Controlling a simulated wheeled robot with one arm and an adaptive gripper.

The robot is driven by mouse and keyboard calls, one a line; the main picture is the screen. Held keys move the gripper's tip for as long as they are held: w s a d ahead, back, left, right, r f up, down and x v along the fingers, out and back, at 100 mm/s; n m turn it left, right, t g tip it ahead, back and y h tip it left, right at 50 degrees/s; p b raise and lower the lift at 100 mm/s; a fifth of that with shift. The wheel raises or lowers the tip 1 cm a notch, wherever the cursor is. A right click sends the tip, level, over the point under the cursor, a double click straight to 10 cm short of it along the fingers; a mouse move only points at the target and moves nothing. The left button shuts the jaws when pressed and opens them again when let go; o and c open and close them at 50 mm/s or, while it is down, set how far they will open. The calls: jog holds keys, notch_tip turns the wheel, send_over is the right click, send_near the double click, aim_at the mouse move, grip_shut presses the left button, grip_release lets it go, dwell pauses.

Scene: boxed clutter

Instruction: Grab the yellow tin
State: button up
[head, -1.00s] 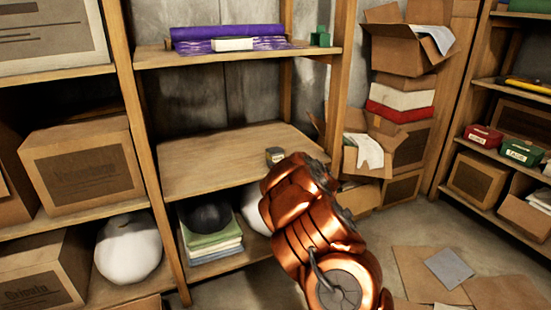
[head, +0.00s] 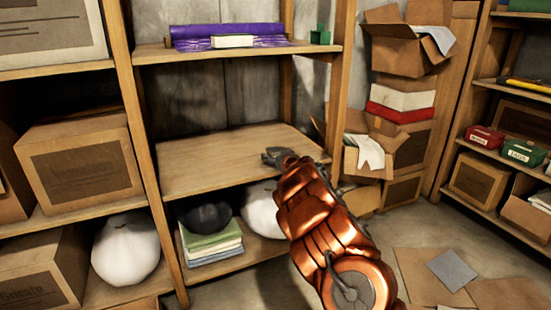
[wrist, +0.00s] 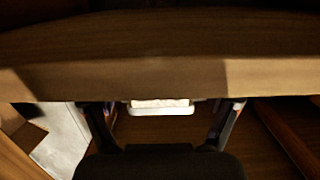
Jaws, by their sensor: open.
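No thing is clearly a yellow tin. A small pale box with yellowish edges (head: 232,41) lies on the upper shelf in front of a purple roll in the head view; I cannot tell if it is the tin. My gripper (head: 271,157) is open at the right front of the middle shelf (head: 215,165), below and right of that box. In the wrist view, a pale cream thing with a white rim (wrist: 160,106) shows between my spread fingers, partly cut off by a brown board edge. It is apart from the fingers, and I cannot tell what it is.
A purple roll (head: 228,31) and a green block (head: 321,36) are on the upper shelf. The middle shelf looks bare. Folded cloths (head: 211,238) and white sacks (head: 125,250) lie below. Open cartons (head: 408,45) are stacked at right, and flat cardboard (head: 420,275) lies on the floor.

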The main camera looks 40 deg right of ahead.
jog(key=shift+w+d, duration=0.1)
jog(key=shift+w, duration=0.1)
jog(key=c, duration=1.3)
